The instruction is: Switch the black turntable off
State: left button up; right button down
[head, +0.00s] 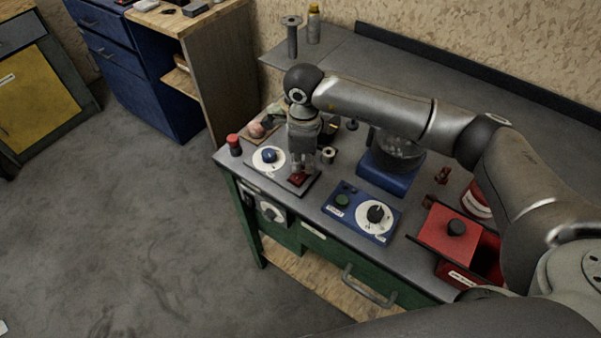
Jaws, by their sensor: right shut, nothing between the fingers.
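The black turntable (250,161) is a dark, low box near the left end of the workbench, with a white disc (262,163) and a blue knob (269,155) on top. A red switch (298,180) sits at its right side. My right gripper (299,169) points down from the arm, shut and empty, its tips just above or at the red switch. I cannot tell whether they touch it, or which way the switch is set. The gripper hides part of the box's back right. My left gripper is out of view.
A blue box (365,230) with a white dial and green button stands to the right, a red box (447,236) beyond it. A red-topped post (234,145) stands at the left corner. A glass-topped blue device (388,177) is behind.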

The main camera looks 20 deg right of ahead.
aim_at(303, 171)
jog(key=shift+s+f, duration=0.1)
jog(key=shift+f, duration=0.15)
jog(key=shift+r, duration=0.15)
jog(key=shift+r+p, duration=0.45)
jog(key=shift+r, duration=0.45)
jog(key=shift+r+p, duration=1.1)
jog(key=shift+r, duration=1.4)
